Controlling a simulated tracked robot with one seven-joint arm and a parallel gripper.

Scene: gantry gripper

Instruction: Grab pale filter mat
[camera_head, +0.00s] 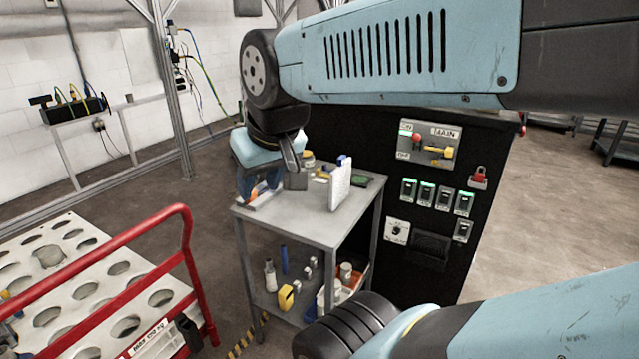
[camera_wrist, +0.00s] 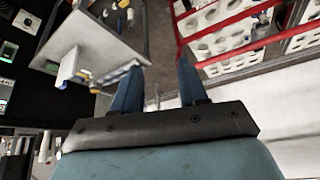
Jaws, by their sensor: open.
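The pale filter mat (camera_head: 340,183), a thin white upright panel, stands on the grey cart's top near its right side. It also shows as a white slab (camera_wrist: 68,65) at the left of the wrist view. My gripper (camera_head: 258,192) is over the cart's left end, to the left of the mat and apart from it. In the wrist view my gripper (camera_wrist: 158,88) is open, with nothing between its two blue fingers. The mat lies outside the fingers, to their left. My wrist hides part of the cart's back left corner.
The grey cart (camera_head: 290,212) has small items on its top and lower shelf. A black control cabinet (camera_head: 410,205) stands close behind and right of it. A red rail (camera_head: 110,265) and a white perforated rack (camera_head: 85,290) are at left. Open floor lies between.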

